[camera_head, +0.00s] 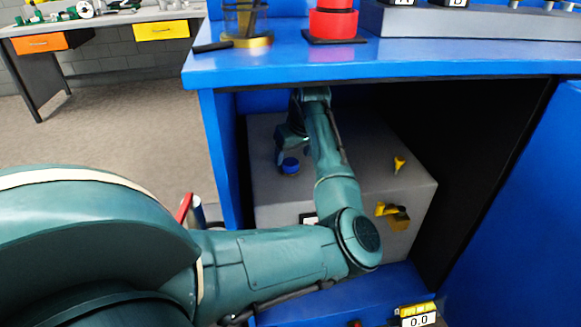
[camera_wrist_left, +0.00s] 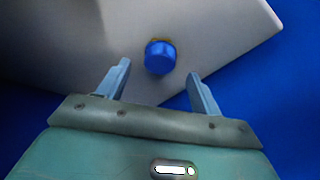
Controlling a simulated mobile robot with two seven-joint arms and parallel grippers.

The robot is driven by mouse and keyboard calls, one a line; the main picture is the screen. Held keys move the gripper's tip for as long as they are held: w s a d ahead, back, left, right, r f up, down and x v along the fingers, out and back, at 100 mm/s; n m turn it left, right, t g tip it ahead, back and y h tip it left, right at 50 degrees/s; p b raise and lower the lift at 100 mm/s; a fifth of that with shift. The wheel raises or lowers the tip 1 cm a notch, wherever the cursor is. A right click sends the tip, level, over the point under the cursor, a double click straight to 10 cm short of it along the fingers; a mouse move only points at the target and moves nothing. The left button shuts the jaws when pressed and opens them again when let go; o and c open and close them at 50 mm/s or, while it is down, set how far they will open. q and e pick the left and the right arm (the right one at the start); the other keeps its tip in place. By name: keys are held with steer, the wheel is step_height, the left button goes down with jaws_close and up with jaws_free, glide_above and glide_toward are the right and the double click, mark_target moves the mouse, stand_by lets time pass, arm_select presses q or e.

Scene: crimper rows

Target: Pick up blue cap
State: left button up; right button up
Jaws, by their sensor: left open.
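The blue cap (camera_head: 290,166) sits on top of a grey box (camera_head: 345,190) inside the open blue cabinet in the head view. In the left wrist view the blue cap (camera_wrist_left: 160,58) is near the middle, just beyond the fingertips and roughly centred between them. A brownish-gold edge shows behind it. My left gripper (camera_wrist_left: 157,72) is open and empty, with its two fingers spread to either side of the cap's near end. In the head view my left gripper (camera_head: 287,150) is close to the cap and partly hidden by its own wrist. My right gripper is not in view.
The blue countertop (camera_head: 270,65) overhangs the cabinet opening. A yellow piece (camera_head: 399,164) stands on the box, and another yellow part (camera_head: 385,209) is on its front. A blue side panel (camera_head: 222,150) borders the opening at left. A workbench (camera_head: 100,18) stands at back left.

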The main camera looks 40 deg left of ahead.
mark_target(291, 162)
arm_select(q)
steer(key=x, duration=0.3)
steer(key=shift+f+b, duration=0.15)
steer(key=shift+b, duration=0.15)
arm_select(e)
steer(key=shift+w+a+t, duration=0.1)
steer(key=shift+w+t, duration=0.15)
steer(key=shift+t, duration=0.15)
arm_select(q)
steer(key=shift+c, duration=0.3)
steer(key=c, duration=1)
steer(key=shift+r, duration=0.25)
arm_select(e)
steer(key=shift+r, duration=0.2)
